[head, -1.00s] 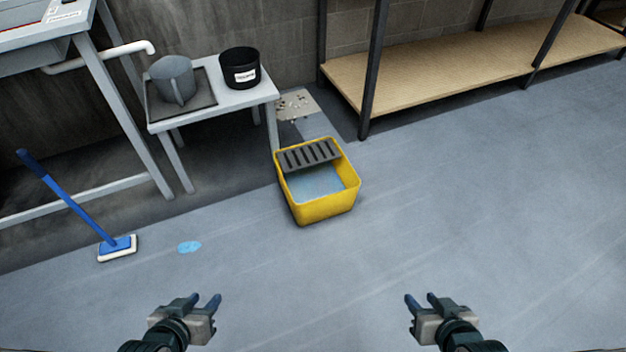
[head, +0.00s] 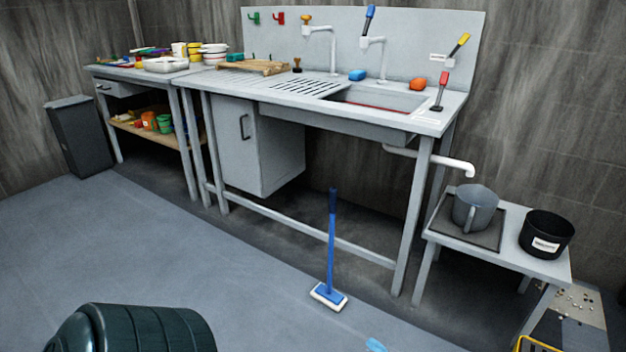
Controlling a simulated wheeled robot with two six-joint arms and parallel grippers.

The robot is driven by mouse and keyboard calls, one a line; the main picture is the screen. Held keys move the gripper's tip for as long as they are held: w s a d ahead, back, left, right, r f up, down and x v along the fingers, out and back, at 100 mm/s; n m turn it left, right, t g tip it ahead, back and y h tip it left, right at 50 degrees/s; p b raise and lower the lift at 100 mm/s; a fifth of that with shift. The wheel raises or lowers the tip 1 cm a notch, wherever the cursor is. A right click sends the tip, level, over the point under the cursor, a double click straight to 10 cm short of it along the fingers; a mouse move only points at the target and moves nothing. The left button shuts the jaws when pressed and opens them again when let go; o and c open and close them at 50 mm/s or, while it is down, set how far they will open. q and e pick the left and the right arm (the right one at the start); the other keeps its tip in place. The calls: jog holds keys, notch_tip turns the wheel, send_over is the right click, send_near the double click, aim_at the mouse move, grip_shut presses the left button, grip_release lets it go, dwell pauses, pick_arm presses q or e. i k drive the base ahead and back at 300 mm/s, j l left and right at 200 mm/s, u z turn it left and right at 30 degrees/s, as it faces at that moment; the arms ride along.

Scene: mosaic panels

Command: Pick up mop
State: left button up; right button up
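The mop (head: 331,250) stands upright on the grey floor near the middle of the head view, in front of the sink unit. It has a blue handle with a dark grip at the top. Its flat head (head: 328,296) is blue above a white pad and rests on the floor. Neither of my grippers shows in the head view, and nothing is seen touching the mop.
The sink table (head: 255,88) stands behind the mop, with legs and a low crossbar. A low side table (head: 490,252) stands to the right, holding a grey jug and a black pot. A blue puddle (head: 376,345) and a yellow bucket edge (head: 535,343) show at the bottom.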

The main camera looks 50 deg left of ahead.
aim_at(325, 295)
jog(key=u, duration=1.5)
jog(key=i+l, duration=0.15)
